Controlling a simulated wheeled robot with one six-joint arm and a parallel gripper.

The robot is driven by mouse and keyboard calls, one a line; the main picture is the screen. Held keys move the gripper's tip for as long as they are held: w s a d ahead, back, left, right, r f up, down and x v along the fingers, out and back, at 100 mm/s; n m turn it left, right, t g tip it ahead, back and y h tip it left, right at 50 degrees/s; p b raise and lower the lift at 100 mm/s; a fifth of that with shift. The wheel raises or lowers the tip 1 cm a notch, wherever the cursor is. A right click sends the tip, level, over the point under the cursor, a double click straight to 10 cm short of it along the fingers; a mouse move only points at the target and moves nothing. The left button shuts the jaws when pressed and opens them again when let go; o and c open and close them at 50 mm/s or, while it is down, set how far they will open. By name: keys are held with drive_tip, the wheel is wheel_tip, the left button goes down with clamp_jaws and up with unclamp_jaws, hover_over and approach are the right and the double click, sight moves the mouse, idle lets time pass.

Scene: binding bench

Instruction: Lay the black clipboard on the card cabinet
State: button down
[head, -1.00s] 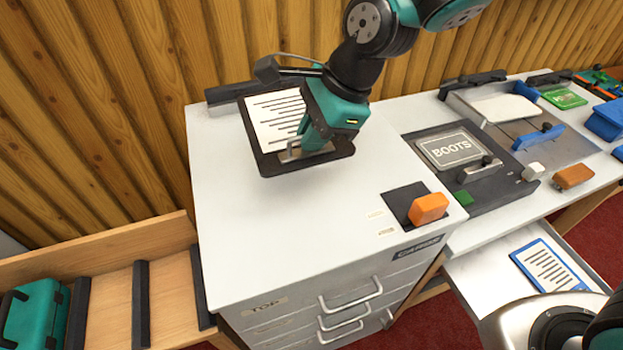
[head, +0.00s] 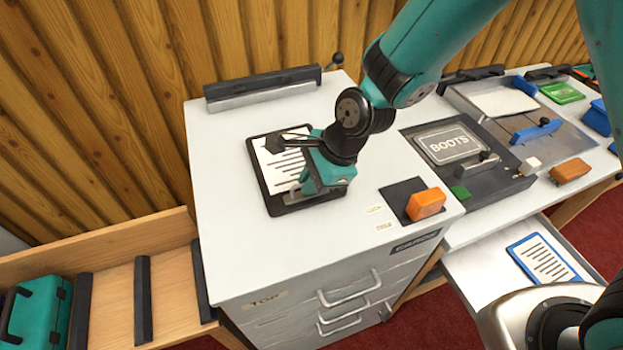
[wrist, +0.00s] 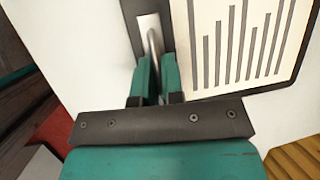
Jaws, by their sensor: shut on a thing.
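The black clipboard (head: 280,206) holds a white sheet with dark lines. It is flat and low over the white top of the card cabinet (head: 225,245), near the middle; it looks to be on the top, but I cannot tell whether it touches all round. My gripper (head: 297,192) is shut on the clipboard at its metal clip end. In the wrist view my gripper (wrist: 155,85) has its fingers closed at the metal clip, with the black clipboard (wrist: 233,89) stretching away to the upper right. My gripper and arm hide part of the clipboard.
A black and grey bar (head: 262,88) stands along the cabinet's back edge. An orange block (head: 425,204) sits on a dark pad at the front right. A BOOTS plate (head: 450,146) is on the bench to the right. The cabinet's front left top is clear.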

drive_tip(key=c, duration=1.2)
unclamp_jaws()
drive_tip(key=shift+c, duration=0.2)
drive_tip(key=w+v, duration=0.1)
drive_tip(key=v, duration=1.1)
drive_tip(key=s+d+r+n, duration=0.3)
drive_tip(key=s+n, duration=0.5)
drive_tip(key=n, duration=0.3)
drive_tip(key=s+d+r+n, duration=0.3)
drive_tip(key=s+r+n, duration=0.2)
drive_tip(key=s+n, duration=0.3)
drive_tip(key=n, duration=0.2)
drive_tip(key=shift+s+d+n+g+h+b, duration=0.25)
drive_tip(key=shift+d+n+g+h+b, duration=0.05)
drive_tip(key=shift+n+g+h, duration=0.1)
drive_tip(key=shift+r, duration=0.15)
